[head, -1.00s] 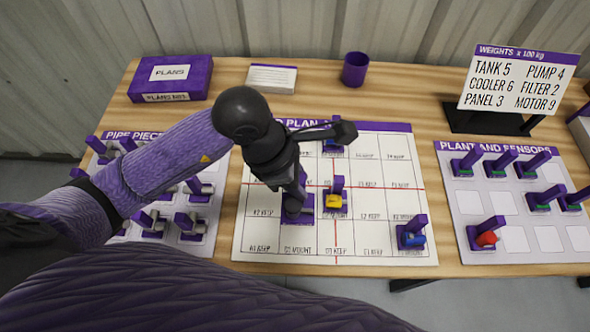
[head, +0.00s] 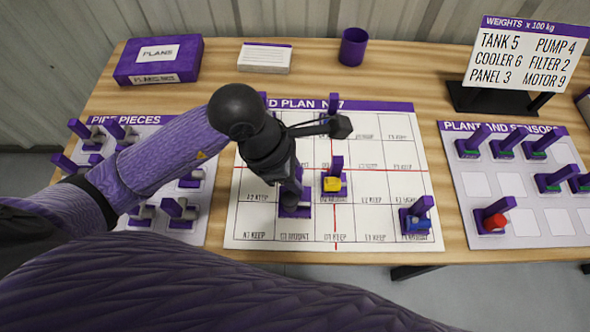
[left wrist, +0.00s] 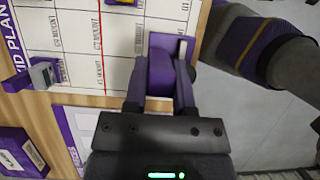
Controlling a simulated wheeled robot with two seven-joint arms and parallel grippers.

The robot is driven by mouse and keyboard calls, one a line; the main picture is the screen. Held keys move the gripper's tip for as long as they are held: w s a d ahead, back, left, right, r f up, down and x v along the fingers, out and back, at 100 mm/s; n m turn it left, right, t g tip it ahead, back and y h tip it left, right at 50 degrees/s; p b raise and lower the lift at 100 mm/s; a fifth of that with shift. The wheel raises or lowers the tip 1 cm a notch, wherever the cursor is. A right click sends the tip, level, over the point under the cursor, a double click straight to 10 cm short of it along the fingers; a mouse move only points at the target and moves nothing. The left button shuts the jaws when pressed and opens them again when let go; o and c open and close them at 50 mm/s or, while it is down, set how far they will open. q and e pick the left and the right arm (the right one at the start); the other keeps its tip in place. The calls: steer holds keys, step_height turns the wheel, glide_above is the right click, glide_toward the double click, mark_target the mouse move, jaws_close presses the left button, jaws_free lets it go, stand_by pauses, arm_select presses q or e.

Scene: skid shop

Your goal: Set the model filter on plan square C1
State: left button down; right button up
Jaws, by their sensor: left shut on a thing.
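My left gripper (head: 291,190) is shut on a purple-handled model piece (head: 300,210), over the second column from the left on the plan sheet (head: 385,125). The gripper hides much of the piece, so its kind and whether it touches the sheet cannot be told. The left wrist view shows the jaws (left wrist: 160,90) around a purple block (left wrist: 160,72) with a pale part beside its far end. A yellow model piece (head: 333,185) stands on the sheet just right of the held piece. Square labels are too small to read surely. My right gripper is not in view.
A blue model piece (head: 415,222) stands at the sheet's lower right. Another purple-handled piece (head: 333,103) stands at its far edge. Piece trays flank the sheet: pipe pieces left, plant and sensors (head: 482,184) right. The near middle row right of the gripper has bare squares.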

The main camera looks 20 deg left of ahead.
mark_target(295, 198)
arm_select(q)
steer(key=shift+f+b, duration=2.5)
steer(key=shift+f, duration=0.25)
steer(key=shift+f+b, duration=1.65)
steer(key=shift+f, duration=0.2)
steer(key=shift+f+b, duration=0.65)
steer(key=shift+c, duration=1.8)
jaws_free()
steer(key=shift+r+p, duration=0.5)
steer(key=shift+r, duration=0.1)
